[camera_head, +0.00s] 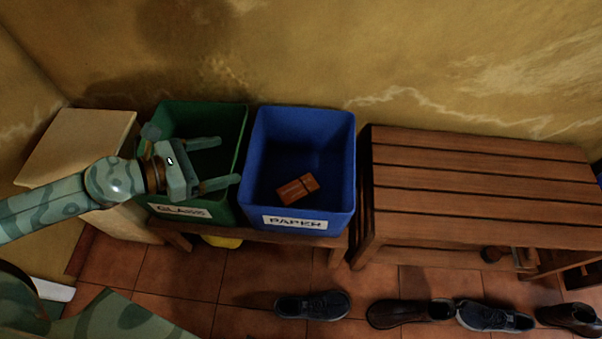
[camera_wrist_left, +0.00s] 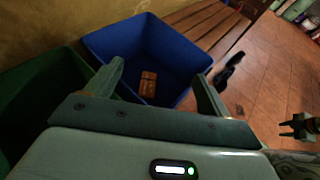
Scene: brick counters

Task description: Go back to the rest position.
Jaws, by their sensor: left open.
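My left gripper (camera_head: 228,160) is open and empty. It is above the green bin labelled GLASS (camera_head: 240,125), with its fingers pointing right toward the blue bin labelled PAPER (camera_head: 345,135). In the left wrist view the two fingers (camera_wrist_left: 160,82) stand apart, with the blue bin (camera_wrist_left: 110,42) beyond them. An orange-brown box (camera_head: 298,189) lies inside the blue bin, apart from the fingers; it also shows in the left wrist view (camera_wrist_left: 148,84). What seems to be my right gripper (camera_wrist_left: 300,125) is small and dark at the right of the left wrist view.
Both bins stand on a low wooden bench. A slatted wooden bench (camera_head: 480,185) is on the right, and a pale cabinet (camera_head: 80,145) on the left. Several shoes (camera_head: 313,305) lie on the tiled floor in front. A stained yellow wall (camera_head: 330,50) is behind.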

